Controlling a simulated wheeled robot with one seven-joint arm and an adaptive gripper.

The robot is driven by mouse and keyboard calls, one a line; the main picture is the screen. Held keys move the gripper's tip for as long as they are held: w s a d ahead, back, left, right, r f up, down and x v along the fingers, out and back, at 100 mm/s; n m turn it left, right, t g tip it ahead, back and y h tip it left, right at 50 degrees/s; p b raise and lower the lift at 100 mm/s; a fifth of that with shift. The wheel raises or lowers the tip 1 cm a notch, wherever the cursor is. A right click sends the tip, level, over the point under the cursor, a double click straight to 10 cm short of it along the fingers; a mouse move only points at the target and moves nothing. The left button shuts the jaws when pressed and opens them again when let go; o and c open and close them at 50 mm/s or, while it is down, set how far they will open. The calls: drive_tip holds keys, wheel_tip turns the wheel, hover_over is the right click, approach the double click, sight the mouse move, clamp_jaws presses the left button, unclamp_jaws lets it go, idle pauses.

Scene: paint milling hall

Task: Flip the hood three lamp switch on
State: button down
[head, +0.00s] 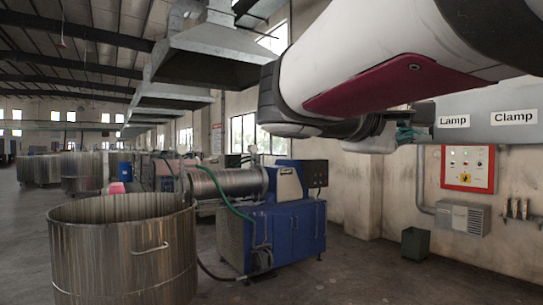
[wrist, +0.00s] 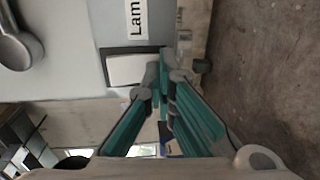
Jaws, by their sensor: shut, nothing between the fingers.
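A grey box (head: 480,118) with the labels "Lamp" (head: 453,121) and "Clamp" is at the right of the head view. In the wrist view the picture is turned sideways, and a cut-off label "Lam" (wrist: 136,18) is at the top. Below it a pale flat rocker switch (wrist: 125,69) sits in a dark frame. I cannot tell which way it is set. My gripper (wrist: 166,74) is shut and empty, its teal fingers together just right of the switch; contact cannot be told. In the head view my arm hides most of the gripper (head: 411,134).
A rounded metal handle (wrist: 14,42) sticks out at the wrist view's left. A red-framed control panel (head: 467,168) and a grey wall unit (head: 462,217) are below the box. A large steel vat (head: 122,250) and a blue mill (head: 285,232) stand on the floor.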

drive_tip(key=shift+s+a+r, duration=0.25)
drive_tip(key=shift+s+a, duration=0.05)
drive_tip(key=shift+a, duration=0.15)
wheel_tip(320, 180, up, 10)
drive_tip(key=shift+w+d+f, duration=0.2)
drive_tip(key=shift+w+d, duration=0.05)
drive_tip(key=shift+d, duration=0.2)
idle(0.3)
